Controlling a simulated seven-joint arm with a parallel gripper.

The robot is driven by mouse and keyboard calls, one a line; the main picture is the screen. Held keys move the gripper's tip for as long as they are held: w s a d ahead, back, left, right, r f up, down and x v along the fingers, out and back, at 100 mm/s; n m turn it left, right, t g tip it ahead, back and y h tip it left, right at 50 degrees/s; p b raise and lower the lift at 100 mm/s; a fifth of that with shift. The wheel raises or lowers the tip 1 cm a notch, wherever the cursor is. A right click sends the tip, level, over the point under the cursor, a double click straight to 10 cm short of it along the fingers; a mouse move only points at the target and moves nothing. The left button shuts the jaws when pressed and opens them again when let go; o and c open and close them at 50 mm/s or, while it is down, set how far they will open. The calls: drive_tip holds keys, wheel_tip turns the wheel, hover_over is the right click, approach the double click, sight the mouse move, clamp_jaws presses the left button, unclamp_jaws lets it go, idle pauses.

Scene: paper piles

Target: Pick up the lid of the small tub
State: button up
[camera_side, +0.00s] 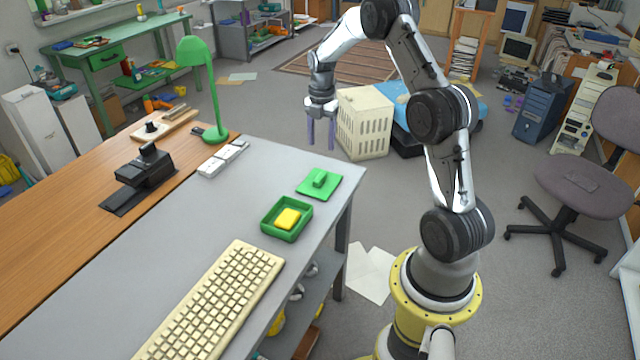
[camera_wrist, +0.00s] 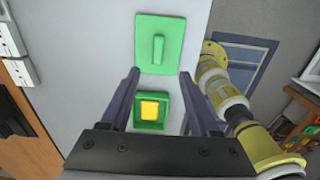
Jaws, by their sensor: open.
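The green lid (camera_side: 330,187), a flat square with a raised bar handle, lies on the grey table near its right edge. It also shows at the top of the wrist view (camera_wrist: 172,53). The small green tub (camera_side: 270,230) stands apart from the lid, nearer the keyboard, uncovered, with a yellow block (camera_side: 288,218) inside. The tub shows in the wrist view (camera_wrist: 137,124) with the yellow block (camera_wrist: 150,109) between my fingers in the picture. My gripper (camera_side: 321,146) is open and empty, raised above the lid and tub and pointing down.
A cream keyboard (camera_side: 215,305) lies in front of the tub on the grey table (camera_side: 215,215). A green lamp (camera_side: 212,100), white power strip (camera_side: 223,158) and black device (camera_side: 145,178) stand to the left. The table around the lid is clear.

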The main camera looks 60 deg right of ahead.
sight(320, 177)
drive_tip(key=f, duration=1.2)
drive_tip(key=shift+w+a+f, duration=0.1)
drive_tip(key=shift+w+f, duration=0.1)
drive_tip(key=shift+f, duration=0.05)
clamp_jaws()
